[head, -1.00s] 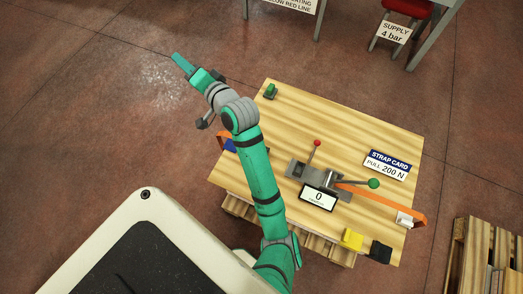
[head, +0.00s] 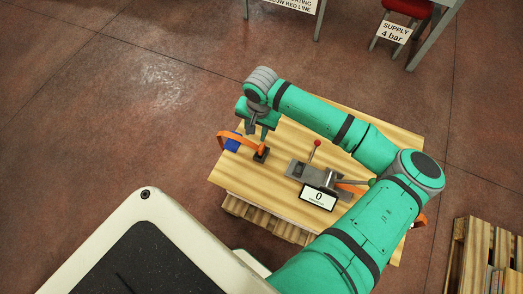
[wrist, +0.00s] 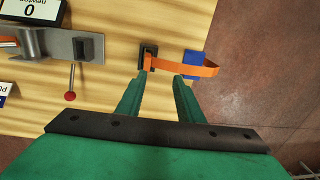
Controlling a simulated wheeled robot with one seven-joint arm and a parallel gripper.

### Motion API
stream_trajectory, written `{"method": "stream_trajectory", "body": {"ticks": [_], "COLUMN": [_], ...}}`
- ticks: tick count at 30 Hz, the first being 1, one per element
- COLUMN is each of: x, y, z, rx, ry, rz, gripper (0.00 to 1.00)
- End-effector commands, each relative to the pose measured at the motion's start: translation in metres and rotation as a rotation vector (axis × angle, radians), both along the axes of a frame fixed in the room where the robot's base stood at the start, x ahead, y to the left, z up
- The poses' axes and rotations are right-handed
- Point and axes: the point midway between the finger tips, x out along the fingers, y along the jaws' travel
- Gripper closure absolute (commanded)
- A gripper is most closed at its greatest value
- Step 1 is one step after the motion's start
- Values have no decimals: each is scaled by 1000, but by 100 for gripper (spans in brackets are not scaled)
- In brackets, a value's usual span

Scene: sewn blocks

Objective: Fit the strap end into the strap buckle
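An orange strap (head: 236,137) comes off a blue block (head: 232,145) at the left table edge. Its end reaches a small black holder (head: 261,155). The wrist view also shows the orange strap (wrist: 185,67), the blue block (wrist: 194,62) and the black holder (wrist: 148,51). A grey metal buckle fixture (head: 300,172), with a red-knobbed lever, stands mid-table. It also shows in the wrist view (wrist: 60,45). My gripper (wrist: 160,77) is open, its fingertips near the strap and the holder, with nothing between them. In the head view my gripper (head: 258,132) hangs over the holder.
A display reading 0 (head: 318,197) stands in front of the fixture. Another orange strap (head: 350,188) runs right from the fixture, partly hidden by my arm. My arm covers much of the table's right side. Bare wood (head: 240,173) lies at the left front.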

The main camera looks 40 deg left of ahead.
Motion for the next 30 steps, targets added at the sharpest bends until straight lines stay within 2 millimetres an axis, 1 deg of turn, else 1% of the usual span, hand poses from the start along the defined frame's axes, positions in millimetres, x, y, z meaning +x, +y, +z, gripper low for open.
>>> {"method": "stream_trajectory", "body": {"ticks": [1, 3, 6, 15, 23, 30], "x": [6, 9, 11, 11, 10, 8], "y": [-11, -21, -26, -25, -23, -18], "z": [0, -2, -9, -50, -67, -100], "rx": [-33, -64, -82, -81, -80, -80], "ry": [-8, -11, -13, -12, -13, -12], "rz": [-12, -24, -31, -30, -29, -31], "gripper": [66, 66, 66, 66, 66, 66]}}
